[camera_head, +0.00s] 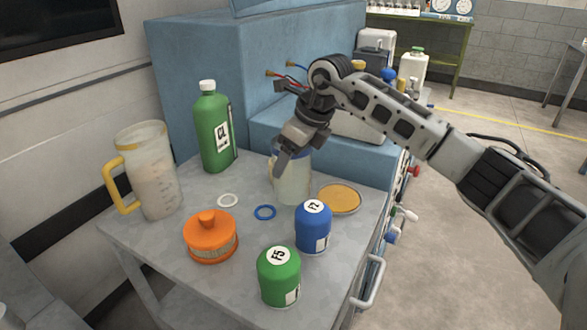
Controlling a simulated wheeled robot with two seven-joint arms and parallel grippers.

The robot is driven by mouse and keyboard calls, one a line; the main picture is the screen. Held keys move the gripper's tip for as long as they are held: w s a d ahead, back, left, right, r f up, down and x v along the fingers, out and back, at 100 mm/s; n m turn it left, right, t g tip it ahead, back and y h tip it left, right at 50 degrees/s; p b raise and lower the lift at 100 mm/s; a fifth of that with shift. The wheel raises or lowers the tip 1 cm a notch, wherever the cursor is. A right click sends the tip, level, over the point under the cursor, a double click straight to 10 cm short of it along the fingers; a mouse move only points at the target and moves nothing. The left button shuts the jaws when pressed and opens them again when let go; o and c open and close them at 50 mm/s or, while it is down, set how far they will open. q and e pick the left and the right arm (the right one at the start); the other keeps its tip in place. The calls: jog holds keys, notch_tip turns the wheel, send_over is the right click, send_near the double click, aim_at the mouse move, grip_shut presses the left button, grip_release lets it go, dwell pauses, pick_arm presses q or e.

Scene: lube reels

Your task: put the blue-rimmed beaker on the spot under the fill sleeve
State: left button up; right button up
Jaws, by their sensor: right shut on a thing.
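The blue-rimmed beaker (293,183) stands upright at the back middle of the grey table. It is clear, with a pale, cloudy look, and its blue rim shows partly behind my gripper. My right gripper (283,158) reaches down from above and is shut on the beaker near its upper wall. The gripper hides part of the rim, and I cannot tell whether the beaker's base touches the table. I cannot make out the fill sleeve or the spot under it. My left gripper is not in view.
A round amber disc (340,198) lies right of the beaker. Blue (313,230) and green (279,277) canisters, an orange lidded container (211,238), a yellow-handled jug (152,180) and a green bottle (213,135) stand around.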

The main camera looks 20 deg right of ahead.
aim_at(294, 188)
jog(key=shift+w+d+f, duration=0.1)
jog(key=shift+d+f, duration=0.05)
jog(key=shift+f, duration=0.8)
jog(key=shift+w+d+f, duration=0.1)
jog(key=shift+d+f, duration=0.05)
jog(key=shift+f, duration=0.8)
jog(key=shift+f, duration=0.1)
jog(key=o, duration=1)
jog(key=shift+s, duration=0.1)
